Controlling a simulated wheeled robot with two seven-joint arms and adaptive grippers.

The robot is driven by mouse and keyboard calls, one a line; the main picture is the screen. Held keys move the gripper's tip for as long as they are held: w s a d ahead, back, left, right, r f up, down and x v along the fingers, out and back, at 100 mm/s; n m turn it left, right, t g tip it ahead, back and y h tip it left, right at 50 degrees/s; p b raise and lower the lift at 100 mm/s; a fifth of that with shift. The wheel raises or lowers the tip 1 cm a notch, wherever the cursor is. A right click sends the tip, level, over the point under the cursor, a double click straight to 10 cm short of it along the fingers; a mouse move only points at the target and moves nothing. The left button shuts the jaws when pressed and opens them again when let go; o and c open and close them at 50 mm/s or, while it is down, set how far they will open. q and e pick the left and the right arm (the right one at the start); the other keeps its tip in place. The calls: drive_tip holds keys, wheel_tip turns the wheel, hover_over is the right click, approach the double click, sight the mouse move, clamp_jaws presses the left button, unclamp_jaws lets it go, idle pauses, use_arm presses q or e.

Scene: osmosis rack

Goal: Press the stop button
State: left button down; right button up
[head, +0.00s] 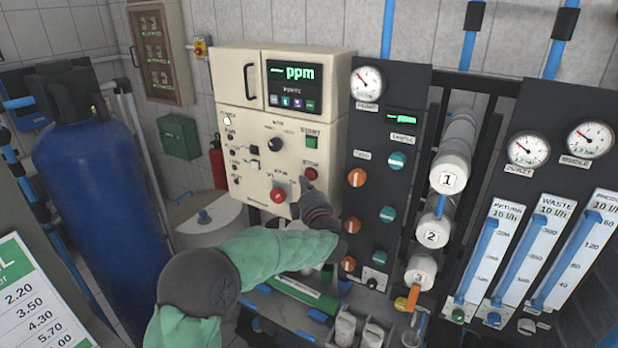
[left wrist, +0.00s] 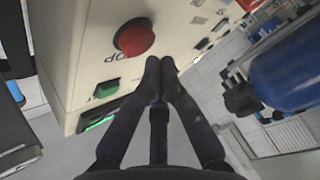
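The cream control panel (head: 243,180) carries a small red stop button (head: 311,173), below a green start button (head: 313,136). My left gripper (head: 305,184) is in front of the panel, just below the stop button. In the left wrist view the red button (left wrist: 135,38) sits beside a partly readable label, with the green button (left wrist: 106,90) below it. There my left fingertips (left wrist: 160,64) are together and empty, right of the red button; contact with the panel cannot be told. My right gripper is out of view.
A dark gauge panel (head: 375,140) with several coloured knobs stands right of the cream panel. White numbered cylinders (head: 450,175) and flow meters (head: 545,245) are further right. A large blue tank (head: 95,190) stands at the left. A red extinguisher (head: 217,165) is behind.

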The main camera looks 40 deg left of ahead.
use_arm(q)
drive_tip(key=shift+s+d+b, duration=0.15)
drive_tip(key=shift+s+b, duration=0.25)
drive_tip(key=shift+s, duration=0.85)
drive_tip(key=shift+s+d+b, duration=0.1)
drive_tip(key=shift+s+b, duration=0.3)
drive_tip(key=shift+s, duration=0.85)
